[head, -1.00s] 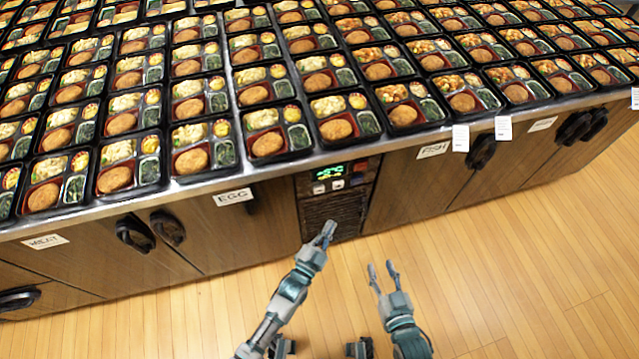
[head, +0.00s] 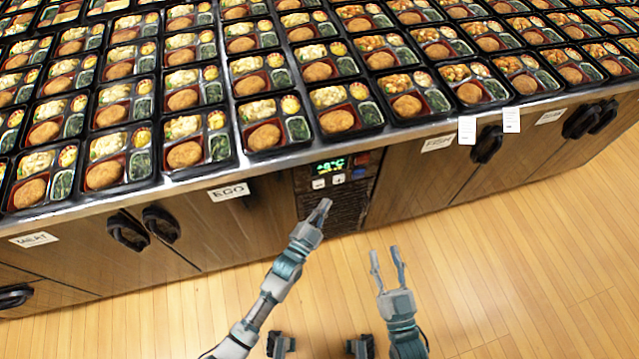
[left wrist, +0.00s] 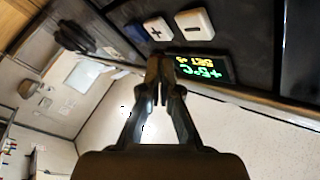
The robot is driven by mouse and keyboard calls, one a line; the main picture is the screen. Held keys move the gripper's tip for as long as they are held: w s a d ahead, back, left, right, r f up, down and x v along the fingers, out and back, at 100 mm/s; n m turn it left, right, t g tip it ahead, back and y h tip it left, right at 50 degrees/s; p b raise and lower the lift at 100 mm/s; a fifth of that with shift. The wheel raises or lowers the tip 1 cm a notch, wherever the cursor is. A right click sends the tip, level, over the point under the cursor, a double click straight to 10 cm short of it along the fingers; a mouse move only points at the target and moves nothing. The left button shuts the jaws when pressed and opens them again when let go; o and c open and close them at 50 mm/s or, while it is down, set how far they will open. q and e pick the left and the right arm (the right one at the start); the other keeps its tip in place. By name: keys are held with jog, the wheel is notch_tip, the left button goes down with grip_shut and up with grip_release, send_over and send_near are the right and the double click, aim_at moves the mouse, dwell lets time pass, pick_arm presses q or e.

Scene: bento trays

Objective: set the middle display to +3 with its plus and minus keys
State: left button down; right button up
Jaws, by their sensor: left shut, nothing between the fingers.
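The middle display (head: 330,165) is a small lit panel with green and yellow characters. It also shows in the left wrist view (left wrist: 203,69), rotated, with a larger green temperature line and a yellow "SET" line; the digits are too blurred to read surely. Below it in the head view are the pale minus key (head: 319,184) and plus key (head: 339,179). The left wrist view shows the plus key (left wrist: 157,29) and minus key (left wrist: 195,24) too. My left gripper (head: 324,204) is shut and empty, its tips just below the keys in the head view. My right gripper (head: 386,262) is open and empty, lower right.
The counter above the panel is covered with bento trays (head: 270,135). Dark cabinet doors with handles flank the panel; an "EGG" label (head: 229,192) is at its left. A dark vent grille (head: 338,208) lies below the keys. The wooden floor (head: 500,270) in front is clear.

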aim_at(319, 184)
pick_arm(q)
jog(key=shift+w+a+b, duration=0.2)
jog(key=shift+w+a, duration=0.05)
jog(key=shift+w, duration=0.55)
jog(key=shift+w+a+b, duration=0.15)
jog(key=shift+w+a, duration=0.1)
jog(key=shift+w, duration=0.5)
pick_arm(e)
jog(key=shift+s+r+t, duration=0.25)
jog(key=shift+r+t, duration=0.25)
jog(key=shift+r, duration=0.1)
jog(key=shift+s+r+t, duration=0.2)
jog(key=shift+r+t, duration=0.3)
jog(key=shift+r, duration=0.05)
jog(key=shift+w, duration=0.1)
pick_arm(q)
jog(key=shift+w+a+r, duration=0.1)
jog(key=shift+w+a, duration=0.05)
jog(key=shift+w, duration=0.25)
